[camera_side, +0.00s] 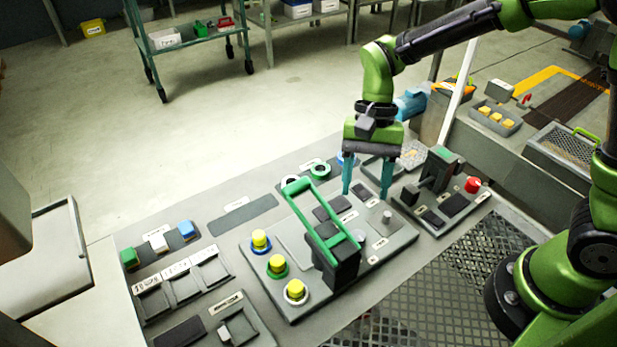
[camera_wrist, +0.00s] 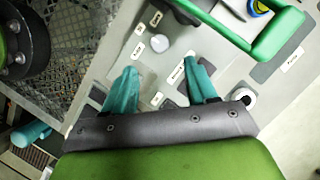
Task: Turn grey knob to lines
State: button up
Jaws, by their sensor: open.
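A small grey knob (camera_side: 387,217) stands on the raised grey panel (camera_side: 290,308) near its right end. A flat pale round disc (camera_side: 357,236) sits to its left. My gripper (camera_side: 366,192) points down above the panel's back right part, with its two teal fingers apart and nothing seen held. In the wrist view, my gripper (camera_wrist: 161,68) has its fingers spread, with a pale round piece (camera_wrist: 159,42) beyond the tips. The alignment lines are too small to make out.
A tall green handle (camera_side: 305,215) on a black block rises left of my gripper; the handle also shows in the wrist view (camera_wrist: 270,45). Yellow-topped buttons (camera_side: 277,263) line the panel's left side. A control box with a red button (camera_side: 472,185) stands to the right.

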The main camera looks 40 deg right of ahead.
aim_at(358, 235)
jog(key=x, duration=0.9)
jog(key=shift+s+a+f, duration=0.1)
jog(key=shift+f, duration=0.2)
jog(key=shift+c, duration=0.3)
jog(key=c, duration=1)
